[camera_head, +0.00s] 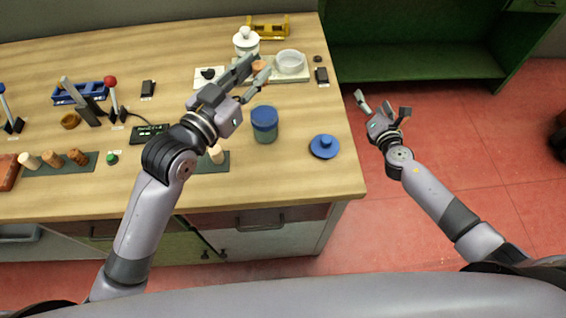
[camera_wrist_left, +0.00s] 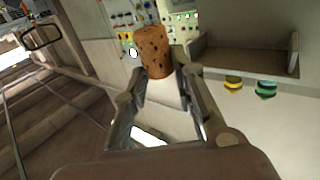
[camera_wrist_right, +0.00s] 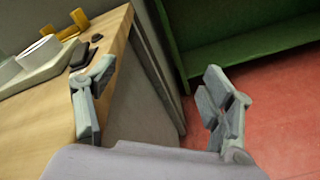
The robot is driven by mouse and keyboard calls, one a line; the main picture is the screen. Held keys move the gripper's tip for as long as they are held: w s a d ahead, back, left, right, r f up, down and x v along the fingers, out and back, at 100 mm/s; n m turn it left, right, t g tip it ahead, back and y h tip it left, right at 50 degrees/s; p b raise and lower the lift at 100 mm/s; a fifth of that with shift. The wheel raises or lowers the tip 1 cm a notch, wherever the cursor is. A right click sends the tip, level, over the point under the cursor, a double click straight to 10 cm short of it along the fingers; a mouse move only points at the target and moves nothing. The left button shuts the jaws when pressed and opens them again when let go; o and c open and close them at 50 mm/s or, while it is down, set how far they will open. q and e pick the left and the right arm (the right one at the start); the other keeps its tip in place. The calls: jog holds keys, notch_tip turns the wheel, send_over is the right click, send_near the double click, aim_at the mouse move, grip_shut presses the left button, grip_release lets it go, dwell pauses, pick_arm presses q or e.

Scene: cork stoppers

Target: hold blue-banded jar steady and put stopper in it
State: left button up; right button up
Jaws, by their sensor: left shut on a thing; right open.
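The blue-banded jar (camera_head: 265,126) stands upright near the front right of the bench, blue around its top and grey-green below. My left gripper (camera_head: 256,80) is raised beyond the jar and shut on a brown speckled cork stopper (camera_wrist_left: 155,52), held at its fingertips. The same stopper shows partly between the fingers in the head view (camera_head: 258,67). The stopper is clear of the jar. My right gripper (camera_head: 383,103) is open and empty, beyond the bench's right edge, over the floor. Its spread fingers also show in the right wrist view (camera_wrist_right: 158,112).
A blue knobbed lid (camera_head: 324,147) lies right of the jar. Several corks stand on dark mats (camera_head: 88,166) at the left and by my left forearm. A white jar (camera_head: 246,42) and a white dish (camera_head: 290,61) stand at the back. A green shelf (camera_head: 420,62) is beyond.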

jog(key=a+r+n+t+y, duration=0.2)
jog(key=a+r+n+y, duration=0.15)
jog(key=r+n, duration=0.45)
jog(key=a+r+n+t+y, duration=0.2)
jog(key=a+r+n, duration=0.15)
jog(key=r, duration=0.85)
jog(key=shift+g+y, duration=0.45)
jog(key=shift+g, duration=0.35)
jog(key=s+a+f, duration=0.3)
jog(key=a, duration=0.1)
jog(key=s+a+f, duration=0.3)
jog(key=a, duration=0.1)
jog(key=s+a+f, duration=0.3)
jog(key=s+a, duration=0.1)
jog(key=a, duration=0.1)
jog(key=shift+s+f, duration=0.1)
jog(key=shift+f, duration=0.3)
jog(key=m+g+h, duration=0.1)
jog(key=m, duration=0.1)
send_near(269, 134)
jog(key=shift+w+a+r, duration=0.15)
jog(key=shift+w+r, duration=0.25)
jog(key=shift+w, duration=0.1)
jog(key=shift+f+h, duration=0.15)
jog(key=shift+h, duration=0.25)
jog(key=shift+w+a, duration=0.15)
jog(key=shift+w, duration=0.15)
jog(key=x, duration=1.1)
jog(key=shift+a+f, duration=0.15)
jog(key=shift+c, duration=0.2)
